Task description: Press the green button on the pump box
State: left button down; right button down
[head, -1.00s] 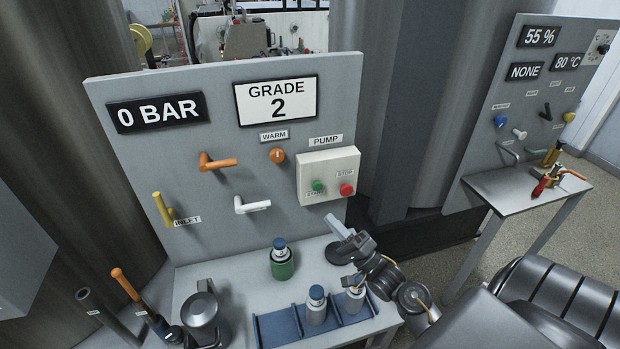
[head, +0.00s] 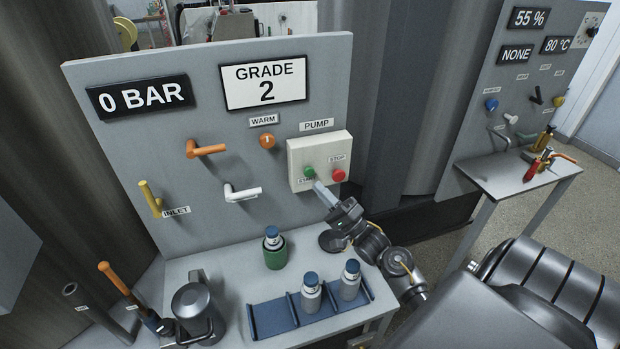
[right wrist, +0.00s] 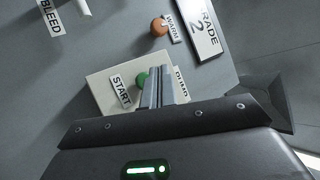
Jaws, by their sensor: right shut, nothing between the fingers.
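The pump box (head: 320,145) is a cream box on the grey panel under the PUMP label. Its green START button (head: 309,172) is at the lower left, and the red STOP button (head: 339,175) is to its right. My right gripper (head: 318,187) is shut and empty, its fingertips just below the green button in the head view. In the right wrist view, the shut fingers (right wrist: 162,72) overlap the box (right wrist: 100,75) right beside the green button (right wrist: 142,79). I cannot tell whether they touch it. The red button is hidden there. My left gripper is not in view.
The panel has an orange lever (head: 208,149), a white lever (head: 242,193) and an orange WARM knob (head: 267,140). The display (head: 141,96) reads 0 BAR. Below stand a green-based bottle (head: 274,252), a blue rack (head: 268,322) with two bottles, and a metal jug (head: 193,303).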

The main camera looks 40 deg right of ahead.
aim_at(307, 171)
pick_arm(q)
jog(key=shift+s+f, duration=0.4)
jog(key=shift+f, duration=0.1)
pick_arm(e)
jog(key=w, duration=0.1)
jog(key=w+d, duration=0.1)
jog(key=w, duration=0.1)
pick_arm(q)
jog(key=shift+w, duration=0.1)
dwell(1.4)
pick_arm(e)
jog(key=shift+w+d, duration=0.1)
jog(key=shift+w, duration=0.1)
jog(key=shift+w, duration=0.25)
